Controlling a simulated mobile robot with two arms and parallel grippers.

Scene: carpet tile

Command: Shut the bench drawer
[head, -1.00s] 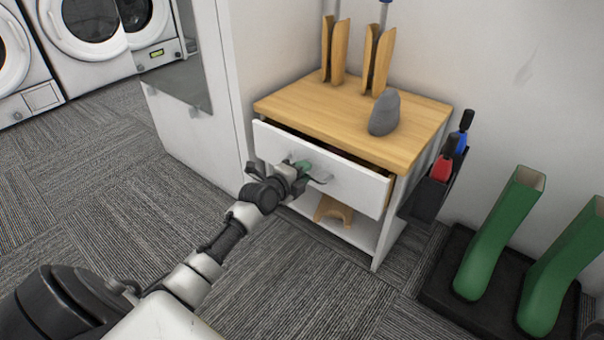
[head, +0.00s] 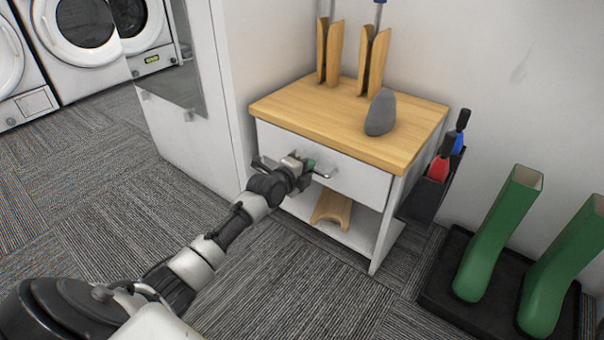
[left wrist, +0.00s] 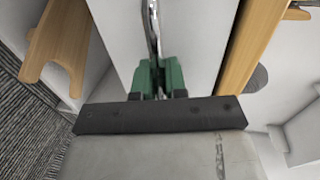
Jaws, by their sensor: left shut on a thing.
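The bench (head: 418,124) has a wooden top and a white body. Its white drawer (head: 352,178) sits flush, or nearly so, under the top, with no clear gap showing in the head view. A metal bar handle (head: 325,173) is on the drawer front. My left gripper (head: 307,165) is at the drawer front, shut on the handle. In the left wrist view its green fingertips (left wrist: 160,78) close around the handle bar (left wrist: 153,35). The part of the handle between the fingers is hidden. My right gripper is in neither view.
A grey stone-like object (head: 381,112) and two wooden holders (head: 372,62) stand on the bench top. A wooden piece (head: 332,208) lies on the lower shelf. A black caddy (head: 424,196) hangs at the right side, near green boots (head: 497,236) on a black tray. Carpet in front is clear.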

